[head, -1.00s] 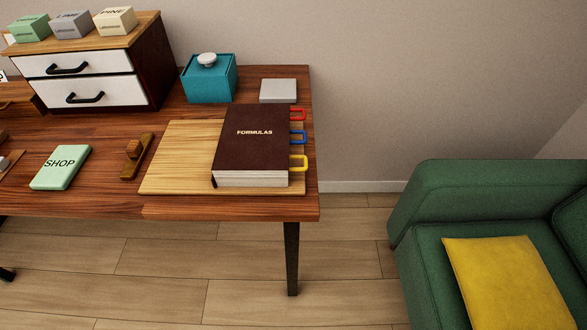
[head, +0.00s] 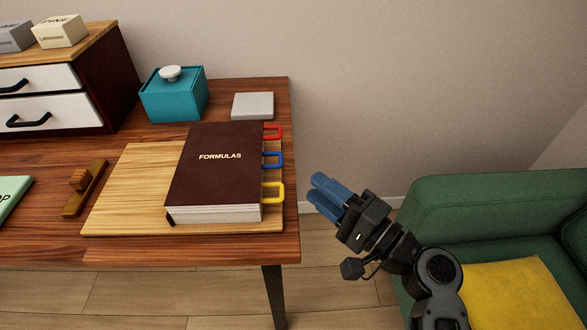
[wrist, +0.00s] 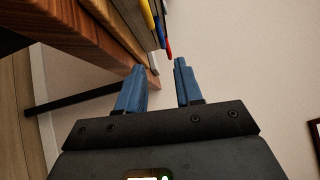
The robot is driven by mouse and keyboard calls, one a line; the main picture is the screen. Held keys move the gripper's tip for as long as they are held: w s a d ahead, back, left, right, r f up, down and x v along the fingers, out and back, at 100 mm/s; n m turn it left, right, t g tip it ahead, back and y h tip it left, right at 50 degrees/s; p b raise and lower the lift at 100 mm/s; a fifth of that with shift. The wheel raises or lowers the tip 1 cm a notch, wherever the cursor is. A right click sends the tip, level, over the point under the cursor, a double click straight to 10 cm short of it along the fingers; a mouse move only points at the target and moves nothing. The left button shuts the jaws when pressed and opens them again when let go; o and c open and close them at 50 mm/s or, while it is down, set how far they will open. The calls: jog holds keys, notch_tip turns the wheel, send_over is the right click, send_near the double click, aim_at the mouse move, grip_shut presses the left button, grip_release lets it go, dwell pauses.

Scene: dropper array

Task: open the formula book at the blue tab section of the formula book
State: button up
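The dark brown formula book (head: 215,180) lies closed on a light wooden board (head: 125,200) on the table, its title facing up. Its right edge carries a red tab (head: 273,132), a blue tab (head: 273,160) and a yellow tab (head: 274,193), each a loop sticking out. My gripper (head: 313,187) is to the right of the book, beyond the table's right edge, empty and clear of the tabs. In the wrist view its blue fingers (wrist: 159,66) stand apart, with the tabs at the top of the picture.
A teal box (head: 172,98) with a white knob and a grey slab (head: 253,106) stand behind the book. A wooden tool-like piece (head: 85,188) lies to its left. A green sofa (head: 480,205) with a yellow cushion (head: 500,295) is at right.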

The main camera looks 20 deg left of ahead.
jog(key=x, duration=0.8)
jog(key=shift+r, duration=0.25)
jog(key=shift+c, duration=0.2)
grip_shut()
dwell(0.9)
